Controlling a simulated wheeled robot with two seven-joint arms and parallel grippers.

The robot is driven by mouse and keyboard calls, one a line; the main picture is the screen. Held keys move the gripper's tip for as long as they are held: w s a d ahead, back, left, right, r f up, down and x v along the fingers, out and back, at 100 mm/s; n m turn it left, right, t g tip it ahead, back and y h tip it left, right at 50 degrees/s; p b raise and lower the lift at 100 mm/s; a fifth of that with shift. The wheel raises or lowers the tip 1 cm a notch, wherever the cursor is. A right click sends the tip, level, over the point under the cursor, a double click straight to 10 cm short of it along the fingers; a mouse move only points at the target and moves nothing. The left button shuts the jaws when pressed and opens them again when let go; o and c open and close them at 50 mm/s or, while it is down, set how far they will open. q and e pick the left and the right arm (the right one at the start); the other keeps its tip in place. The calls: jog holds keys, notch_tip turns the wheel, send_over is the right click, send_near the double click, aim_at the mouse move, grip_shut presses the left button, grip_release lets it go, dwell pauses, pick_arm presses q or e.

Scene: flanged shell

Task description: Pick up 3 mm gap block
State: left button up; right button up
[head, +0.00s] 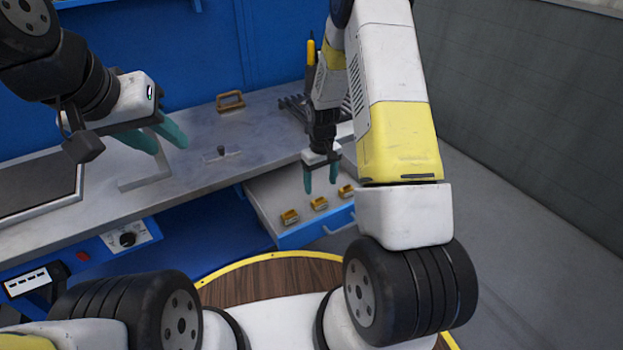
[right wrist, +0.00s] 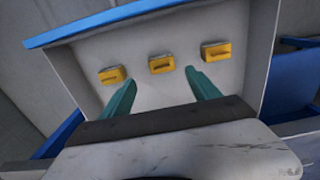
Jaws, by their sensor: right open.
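Three small yellow blocks stand in a row in an open drawer (head: 262,190). In the head view they are the left block (head: 289,217), the middle block (head: 319,204) and the right block (head: 346,191). In the right wrist view they show as a left (right wrist: 111,75), middle (right wrist: 161,64) and right block (right wrist: 216,51). Their markings are too small to tell which is the 3 mm one. My right gripper (head: 320,187) is open and empty above the drawer, its teal fingertips (right wrist: 160,80) pointing toward the row. My left gripper (head: 171,147) is open and empty over the bench.
The drawer's blue front edge (right wrist: 150,12) runs beyond the blocks in the right wrist view. The bench top (head: 195,135) above holds a brown frame-shaped item (head: 230,100), a small dark-knobbed piece (head: 221,152) and a dark rack (head: 295,106). A dark plate (head: 40,185) lies at the left.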

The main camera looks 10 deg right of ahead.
aim_at(319, 199)
jog(key=f, duration=0.7)
jog(key=shift+s+a+f, duration=0.15)
jog(key=shift+a+f, duration=0.05)
grip_shut()
